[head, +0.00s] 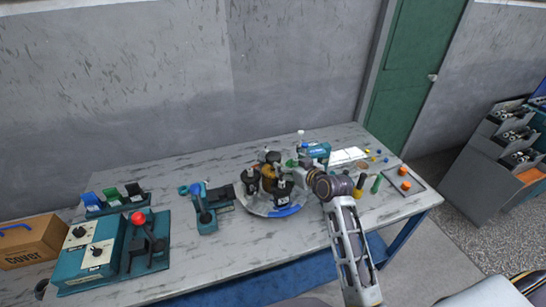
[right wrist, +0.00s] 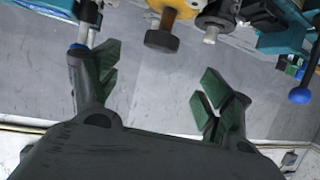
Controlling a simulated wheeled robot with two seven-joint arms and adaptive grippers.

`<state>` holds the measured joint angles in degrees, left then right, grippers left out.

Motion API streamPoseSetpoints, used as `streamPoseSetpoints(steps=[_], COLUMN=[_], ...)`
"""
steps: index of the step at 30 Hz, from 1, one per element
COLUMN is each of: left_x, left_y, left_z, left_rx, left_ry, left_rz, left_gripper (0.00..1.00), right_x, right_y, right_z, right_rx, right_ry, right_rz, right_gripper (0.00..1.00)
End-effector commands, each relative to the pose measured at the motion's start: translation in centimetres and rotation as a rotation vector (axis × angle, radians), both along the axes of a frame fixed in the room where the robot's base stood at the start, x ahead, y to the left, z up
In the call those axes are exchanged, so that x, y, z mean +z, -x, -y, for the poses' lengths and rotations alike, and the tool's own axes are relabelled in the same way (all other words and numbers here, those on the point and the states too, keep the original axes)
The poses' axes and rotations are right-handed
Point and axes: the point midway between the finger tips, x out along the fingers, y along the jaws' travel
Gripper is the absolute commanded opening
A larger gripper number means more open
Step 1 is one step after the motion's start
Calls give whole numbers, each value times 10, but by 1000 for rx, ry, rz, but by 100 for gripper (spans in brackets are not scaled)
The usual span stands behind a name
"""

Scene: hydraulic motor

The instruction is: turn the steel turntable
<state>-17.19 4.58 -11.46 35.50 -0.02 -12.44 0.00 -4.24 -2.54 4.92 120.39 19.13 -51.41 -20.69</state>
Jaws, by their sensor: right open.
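The steel turntable (head: 258,208) is a round, pale metal disc on the table with a blue patch on its front rim. It carries a brass-coloured motor body (head: 269,178) and black clamp-like blocks (head: 283,190). My right gripper (head: 296,167) is at the right rear of these parts, small and partly lost among them. In the right wrist view its green-padded fingers (right wrist: 158,80) are spread apart with nothing between them. A yellow part with a dark knob (right wrist: 162,41) shows beyond the fingers. I cannot tell whether the gripper touches anything. My left gripper is not in view.
A teal press with a red knob (head: 138,217) and a blue-handled tool (head: 204,211) stand left of the turntable. A cardboard box (head: 35,244) is at far left. A tray with orange parts (head: 404,179) lies right. The front middle table is clear.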

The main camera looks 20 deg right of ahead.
Motion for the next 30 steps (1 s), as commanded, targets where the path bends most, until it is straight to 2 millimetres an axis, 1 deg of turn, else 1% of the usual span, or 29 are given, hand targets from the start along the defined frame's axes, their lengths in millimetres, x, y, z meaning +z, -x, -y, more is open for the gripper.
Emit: streamPoseSetpoints(steps=[11, 16, 23, 30], left_x=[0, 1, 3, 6], left_y=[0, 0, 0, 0], left_z=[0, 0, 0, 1], left_rx=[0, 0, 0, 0], left_ry=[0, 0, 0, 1], left_rz=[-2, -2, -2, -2], left_gripper=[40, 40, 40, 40], right_x=[0, -1, -7, -14], right_y=[0, -4, -16, -35], right_z=[0, -1, -3, -8], right_rx=[2, 2, 2, 2], right_ry=[4, 4, 4, 3], right_rz=[0, 0, -1, -1], right_gripper=[79, 79, 79, 79])
